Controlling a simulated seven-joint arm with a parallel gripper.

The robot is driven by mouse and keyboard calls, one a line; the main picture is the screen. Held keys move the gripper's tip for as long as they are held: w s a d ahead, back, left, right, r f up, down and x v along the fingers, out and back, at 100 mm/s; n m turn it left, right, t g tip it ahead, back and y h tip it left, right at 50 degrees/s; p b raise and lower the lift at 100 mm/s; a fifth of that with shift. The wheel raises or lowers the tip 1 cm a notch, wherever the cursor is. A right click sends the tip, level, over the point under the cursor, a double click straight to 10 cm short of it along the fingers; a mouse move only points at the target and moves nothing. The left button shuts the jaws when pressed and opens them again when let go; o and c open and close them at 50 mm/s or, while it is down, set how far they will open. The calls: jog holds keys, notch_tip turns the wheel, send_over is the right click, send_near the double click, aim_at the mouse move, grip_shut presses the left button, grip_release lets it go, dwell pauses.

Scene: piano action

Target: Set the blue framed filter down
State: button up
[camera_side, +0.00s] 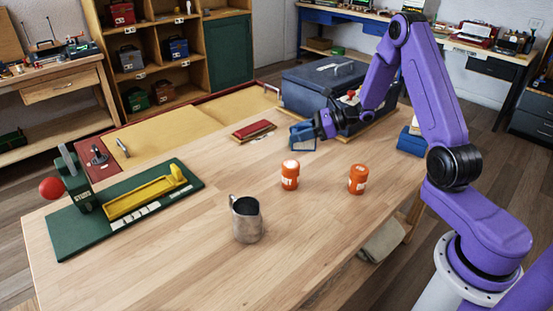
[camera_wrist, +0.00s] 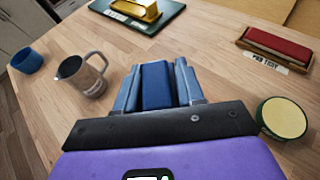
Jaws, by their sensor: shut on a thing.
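The blue framed filter (camera_side: 303,146) shows in the side view as a thin blue frame just under my gripper (camera_side: 303,132), near the table's far side. In the wrist view a dark blue part of the filter (camera_wrist: 157,87) sits between the two grey-blue fingers of my gripper (camera_wrist: 158,88), which are shut on it. My gripper hides part of the filter. I cannot tell whether its lower edge touches the table.
A red-topped pad (camera_side: 254,131) lies left of my gripper, and a large blue case (camera_side: 318,85) stands behind. Two orange jars (camera_side: 290,175) and a metal pitcher (camera_side: 247,219) stand in front. A green board (camera_side: 130,208) is at left. Bare wood (camera_side: 190,255) lies between.

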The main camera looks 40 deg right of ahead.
jog(key=w+f, duration=0.3)
jog(key=w, duration=0.1)
jog(key=w+d+f, duration=0.1)
jog(key=w+f, duration=0.2)
jog(key=w, duration=0.2)
jog(key=w+f, duration=0.3)
jog(key=w, duration=0.1)
jog(key=shift+w+d+f, duration=0.15)
jog(key=shift+d, duration=0.2)
jog(key=shift+w+f, duration=0.2)
jog(key=shift+f, duration=1.55)
jog(key=shift+f, duration=0.1)
jog(key=o, duration=1.1)
jog(key=shift+c, duration=0.2)
